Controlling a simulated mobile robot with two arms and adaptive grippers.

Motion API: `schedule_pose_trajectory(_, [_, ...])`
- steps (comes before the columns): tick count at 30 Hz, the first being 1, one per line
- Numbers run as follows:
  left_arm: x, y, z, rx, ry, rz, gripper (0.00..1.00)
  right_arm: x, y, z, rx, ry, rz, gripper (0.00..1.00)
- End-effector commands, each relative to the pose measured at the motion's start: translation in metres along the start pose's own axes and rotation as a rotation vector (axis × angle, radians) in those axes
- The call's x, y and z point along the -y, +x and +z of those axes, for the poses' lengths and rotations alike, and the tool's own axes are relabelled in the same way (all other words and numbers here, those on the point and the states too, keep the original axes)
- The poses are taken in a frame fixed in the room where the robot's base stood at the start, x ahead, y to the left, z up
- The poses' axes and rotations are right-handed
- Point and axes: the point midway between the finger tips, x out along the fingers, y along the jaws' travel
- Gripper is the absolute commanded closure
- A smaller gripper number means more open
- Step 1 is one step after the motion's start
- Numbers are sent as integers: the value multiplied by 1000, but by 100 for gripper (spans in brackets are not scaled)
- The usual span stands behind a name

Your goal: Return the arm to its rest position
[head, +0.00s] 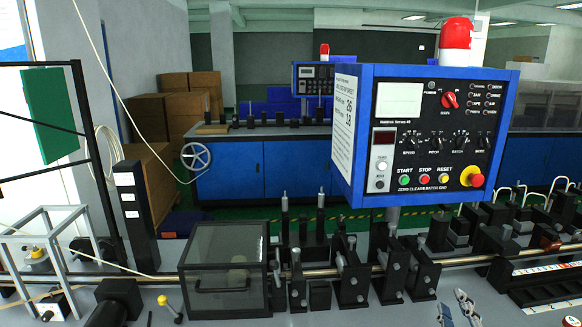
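My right gripper (457,308) is partly in view at the bottom edge, right of centre. Its two grey fingertips stand a little apart, with grey tabletop visible around them and nothing seen between them. The rest of the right arm is cut off by the bottom edge. My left gripper and arm are not in view.
A blue control panel (430,130) with a red beacon stands above the machine line. A dark clear-walled box (222,275) and black roller brackets (352,270) line the shaft. A black rack (540,290) lies right of the gripper. Bare tabletop (385,312) lies left of it.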

Motion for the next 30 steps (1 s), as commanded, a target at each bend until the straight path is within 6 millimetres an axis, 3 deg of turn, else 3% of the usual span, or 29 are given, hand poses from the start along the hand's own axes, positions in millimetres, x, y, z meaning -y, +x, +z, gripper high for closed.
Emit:
schedule_pose_trajectory(1, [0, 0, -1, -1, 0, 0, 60, 32, -13, 23, 87, 80, -88, 74])
schedule_pose_trajectory(3, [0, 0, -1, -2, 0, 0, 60, 74, -35, 49, 202, 176, -204, 74])
schedule_pose_trajectory(9, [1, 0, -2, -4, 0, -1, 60, 174, -119, 97, 495, 385, -504, 74])
schedule_pose_trajectory(15, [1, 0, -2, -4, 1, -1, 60, 233, -198, 109, 695, 513, -723, 74])
schedule_pose_trajectory(20, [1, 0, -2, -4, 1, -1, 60, 263, -256, 108, 825, 591, -874, 74])
schedule_pose_trajectory(30, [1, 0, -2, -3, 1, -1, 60, 356, -232, 155, 861, 567, -898, 74])
